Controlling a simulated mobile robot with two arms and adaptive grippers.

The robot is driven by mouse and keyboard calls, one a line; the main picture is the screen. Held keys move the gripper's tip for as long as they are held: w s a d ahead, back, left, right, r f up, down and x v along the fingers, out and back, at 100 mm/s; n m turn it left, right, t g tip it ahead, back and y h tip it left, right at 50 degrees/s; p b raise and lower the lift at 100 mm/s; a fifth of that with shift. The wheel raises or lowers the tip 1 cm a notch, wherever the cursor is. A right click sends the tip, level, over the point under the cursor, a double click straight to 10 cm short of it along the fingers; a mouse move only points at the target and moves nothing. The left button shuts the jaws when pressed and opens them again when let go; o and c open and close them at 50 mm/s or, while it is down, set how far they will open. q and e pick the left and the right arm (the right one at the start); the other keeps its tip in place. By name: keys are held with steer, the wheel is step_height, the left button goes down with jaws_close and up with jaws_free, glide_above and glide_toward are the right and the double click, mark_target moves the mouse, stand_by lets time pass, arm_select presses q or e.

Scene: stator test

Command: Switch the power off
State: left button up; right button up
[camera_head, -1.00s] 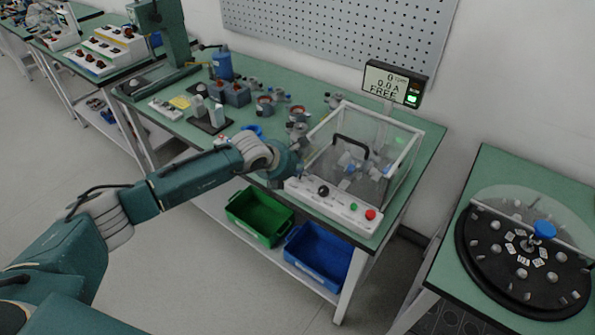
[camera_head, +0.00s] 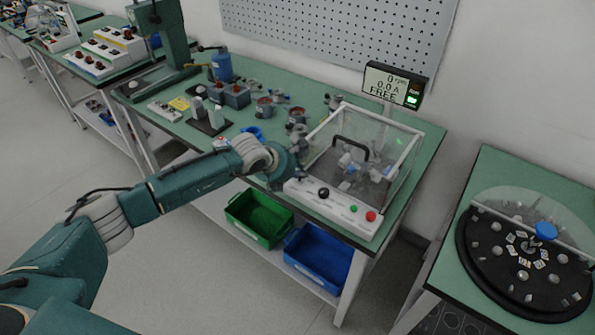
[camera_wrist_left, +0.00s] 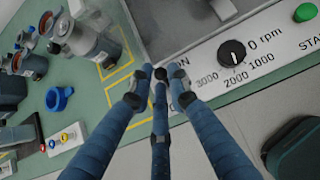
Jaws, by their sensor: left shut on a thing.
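A white control panel (camera_head: 335,207) runs along the front of the clear test enclosure (camera_head: 395,155). It carries a black dial (camera_head: 323,193), a green button (camera_head: 354,209) and a red button (camera_head: 371,216). The dial (camera_wrist_left: 232,53) and green button (camera_wrist_left: 305,12) also show in the wrist view. My left gripper (camera_wrist_left: 161,74) is shut at the panel's left end, beside lettering that seems to read "ON". Its fingers hide what they hold, apparently the power switch. The display (camera_head: 393,83) reads 0 rpm, 0.0 A, FREE, with a green light lit. My right gripper is out of view.
A green bin (camera_head: 259,218) and a blue bin (camera_head: 318,255) sit on the shelf below. Motor parts and a blue ring (camera_wrist_left: 58,98) lie left of the gripper. A round black carousel (camera_head: 525,275) stands on the right table.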

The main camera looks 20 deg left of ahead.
arm_select(q)
steer(key=shift+s+d+r, duration=0.1)
steer(key=shift+d+r, duration=0.05)
steer(key=shift+d, duration=0.05)
steer(key=shift+s+a+p, duration=0.25)
steer(key=shift+s+p, duration=0.2)
steer(key=shift+s, duration=0.55)
steer(key=shift+c, duration=0.4)
steer(key=shift+s+a, duration=0.15)
steer(key=shift+s, duration=0.15)
steer(key=shift+c, duration=0.2)
steer(key=o, duration=0.4)
steer(key=shift+o, duration=0.6)
steer(key=shift+w, duration=0.1)
steer(key=shift+a, duration=0.1)
